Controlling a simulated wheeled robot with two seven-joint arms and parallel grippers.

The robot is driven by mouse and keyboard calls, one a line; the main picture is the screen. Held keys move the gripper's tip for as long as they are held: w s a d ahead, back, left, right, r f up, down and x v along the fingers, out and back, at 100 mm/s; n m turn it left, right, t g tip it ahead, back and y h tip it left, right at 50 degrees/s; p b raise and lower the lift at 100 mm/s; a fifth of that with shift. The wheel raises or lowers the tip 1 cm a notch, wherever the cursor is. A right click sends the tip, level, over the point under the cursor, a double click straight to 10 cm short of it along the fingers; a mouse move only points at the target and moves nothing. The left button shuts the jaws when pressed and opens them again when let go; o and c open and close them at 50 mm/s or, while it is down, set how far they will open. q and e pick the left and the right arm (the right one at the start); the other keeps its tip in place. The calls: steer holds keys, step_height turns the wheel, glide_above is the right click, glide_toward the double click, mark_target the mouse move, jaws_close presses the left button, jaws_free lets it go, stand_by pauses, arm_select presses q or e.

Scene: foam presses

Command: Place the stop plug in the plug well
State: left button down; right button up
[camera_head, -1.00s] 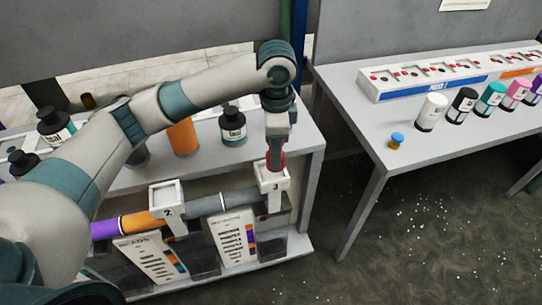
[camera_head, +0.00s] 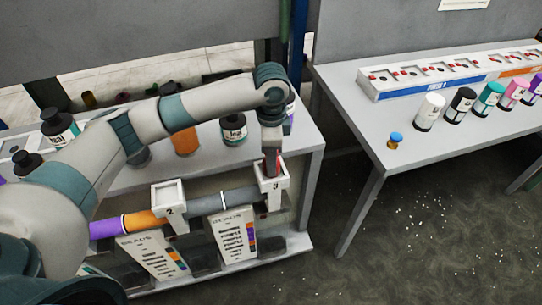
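The plug well looks to be the white square-topped box marked 3 (camera_head: 275,187), at the right end of a low pipe line. The red piece, which I take to be the stop plug (camera_head: 271,163), is at the mouth of this box. My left gripper (camera_head: 271,158) points down over box 3, with its fingers around the red piece. The lower part of the red piece is hidden by the box's walls, so I cannot tell how deep it sits. My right gripper is not in view.
A similar white box marked 2 (camera_head: 168,197) stands to the left on the pipe (camera_head: 236,199). Black-capped bottles, such as one (camera_head: 233,130), stand behind on the bench. The right table (camera_head: 345,100) holds a row of coloured bottles, a small blue-capped jar (camera_head: 394,140) and a press rack (camera_head: 440,78).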

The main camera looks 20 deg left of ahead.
arm_select(q)
steer(key=shift+f, duration=0.15)
steer(key=c, duration=1.1)
jaws_free()
steer(key=shift+r, duration=0.7)
step_height(320, 180, up, 10)
steer(key=b, duration=0.2)
steer(key=shift+b, duration=0.4)
steer(key=shift+r, duration=0.4)
